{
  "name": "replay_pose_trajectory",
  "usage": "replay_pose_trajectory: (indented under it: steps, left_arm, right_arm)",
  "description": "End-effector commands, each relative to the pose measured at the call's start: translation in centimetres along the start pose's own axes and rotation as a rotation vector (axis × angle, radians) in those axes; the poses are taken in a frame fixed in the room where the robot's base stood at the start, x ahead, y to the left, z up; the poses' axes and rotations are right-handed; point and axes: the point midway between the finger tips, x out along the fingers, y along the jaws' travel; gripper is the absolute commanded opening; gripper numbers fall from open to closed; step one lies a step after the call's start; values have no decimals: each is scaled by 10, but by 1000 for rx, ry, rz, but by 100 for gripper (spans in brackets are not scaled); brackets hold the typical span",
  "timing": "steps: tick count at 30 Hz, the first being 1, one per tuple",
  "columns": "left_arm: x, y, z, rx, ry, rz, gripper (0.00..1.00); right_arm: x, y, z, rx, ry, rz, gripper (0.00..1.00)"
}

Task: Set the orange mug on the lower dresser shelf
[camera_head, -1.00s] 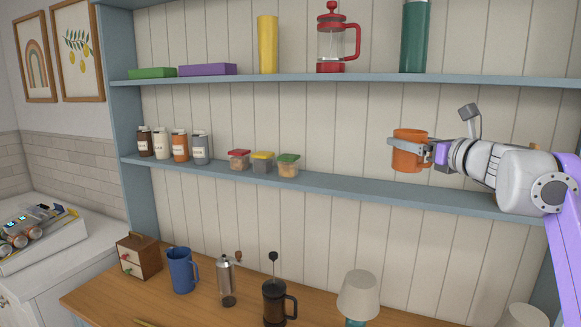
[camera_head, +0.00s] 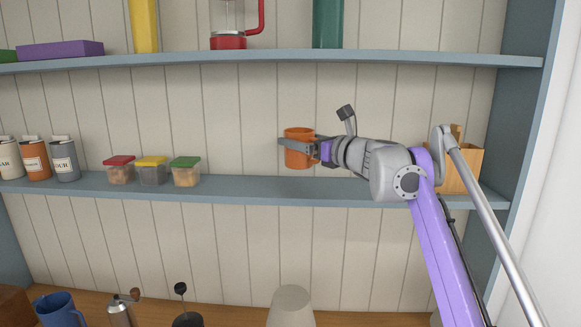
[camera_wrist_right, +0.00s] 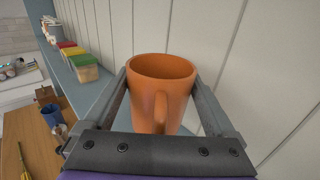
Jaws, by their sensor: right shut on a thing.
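The orange mug (camera_head: 299,155) is upright between the fingers of my right gripper (camera_head: 285,142), which is shut on it. In the head view the mug is at the lower dresser shelf (camera_head: 245,187), and its base appears slightly above the shelf board. The right wrist view shows the mug (camera_wrist_right: 158,100) with a finger on each side and its handle facing the camera. The mug's underside is hidden. My left gripper is not in view.
Containers with red, yellow and green lids (camera_head: 186,173) and several canisters (camera_head: 64,160) stand left on the lower shelf. A wooden holder (camera_head: 462,168) stands at its right end, partly behind my arm. Shelf room left of the mug is clear. The upper shelf (camera_head: 400,57) is overhead.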

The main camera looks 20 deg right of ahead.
Motion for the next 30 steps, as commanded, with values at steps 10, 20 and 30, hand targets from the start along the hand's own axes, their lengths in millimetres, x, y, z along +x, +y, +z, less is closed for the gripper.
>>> replay_pose_trajectory:
  steps: [10, 20, 30]
  left_arm:
    - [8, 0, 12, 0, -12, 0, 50]
    - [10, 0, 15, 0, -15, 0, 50]
    - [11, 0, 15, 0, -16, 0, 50]
  right_arm:
    - [0, 0, -37, 1, 0, 0, 17]
    - [0, 0, -51, 0, -2, 0, 17]
    - [0, 0, -53, 0, -2, 0, 100]
